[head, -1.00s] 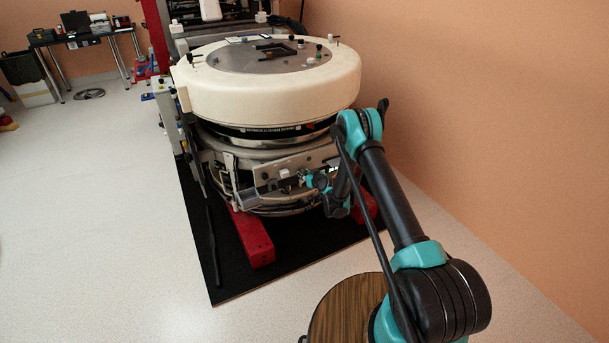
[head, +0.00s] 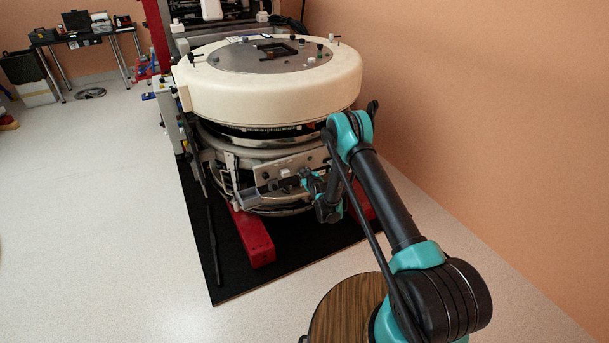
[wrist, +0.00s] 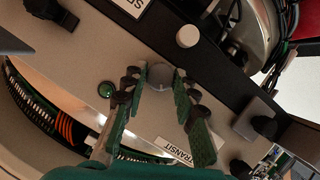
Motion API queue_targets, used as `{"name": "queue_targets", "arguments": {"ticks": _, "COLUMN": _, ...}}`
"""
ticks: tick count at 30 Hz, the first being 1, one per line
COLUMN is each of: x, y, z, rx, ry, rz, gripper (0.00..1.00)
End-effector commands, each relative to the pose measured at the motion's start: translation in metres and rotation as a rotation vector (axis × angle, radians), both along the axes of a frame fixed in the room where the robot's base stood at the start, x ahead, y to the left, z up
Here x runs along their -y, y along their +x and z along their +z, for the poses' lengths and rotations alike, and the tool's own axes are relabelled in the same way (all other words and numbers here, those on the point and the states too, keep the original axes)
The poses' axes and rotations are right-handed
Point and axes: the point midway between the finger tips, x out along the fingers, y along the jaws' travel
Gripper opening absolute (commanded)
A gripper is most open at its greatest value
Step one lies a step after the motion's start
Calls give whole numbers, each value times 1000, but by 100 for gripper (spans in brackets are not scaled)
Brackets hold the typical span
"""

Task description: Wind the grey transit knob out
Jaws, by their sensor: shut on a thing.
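In the wrist view the grey transit knob (wrist: 160,74) sits on a beige panel, beside a label reading TRANSIT (wrist: 174,150). My gripper (wrist: 160,86) has its two green-padded fingers on either side of the knob, shut on it. The far end of the knob and how far it stands out from the panel are hidden. In the head view my gripper (head: 305,178) is at the front of the lower bracket (head: 275,178), and the knob is too small to make out there.
A pale knob (wrist: 187,36), a dark knob (wrist: 264,125) and a green button (wrist: 105,90) are near the fingers. The large cream ring (head: 275,100) overhangs the work. A red beam (head: 254,240) lies on the black mat (head: 235,282).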

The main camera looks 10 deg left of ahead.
Motion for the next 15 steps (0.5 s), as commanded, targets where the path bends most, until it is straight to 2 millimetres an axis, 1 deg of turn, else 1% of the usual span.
{"name": "queue_targets", "arguments": {"ticks": 6, "x": 0, "y": -1, "z": -1, "rx": -4, "ry": 0, "rz": 0, "gripper": 0}}
{"name": "queue_targets", "arguments": {"ticks": 7, "x": 0, "y": -1, "z": -1, "rx": -4, "ry": 0, "rz": 0, "gripper": 29}}
{"name": "queue_targets", "arguments": {"ticks": 12, "x": 0, "y": -1, "z": -1, "rx": -2, "ry": 0, "rz": 0, "gripper": 49}}
{"name": "queue_targets", "arguments": {"ticks": 15, "x": 0, "y": -1, "z": -1, "rx": -2, "ry": 0, "rz": 0, "gripper": 49}}
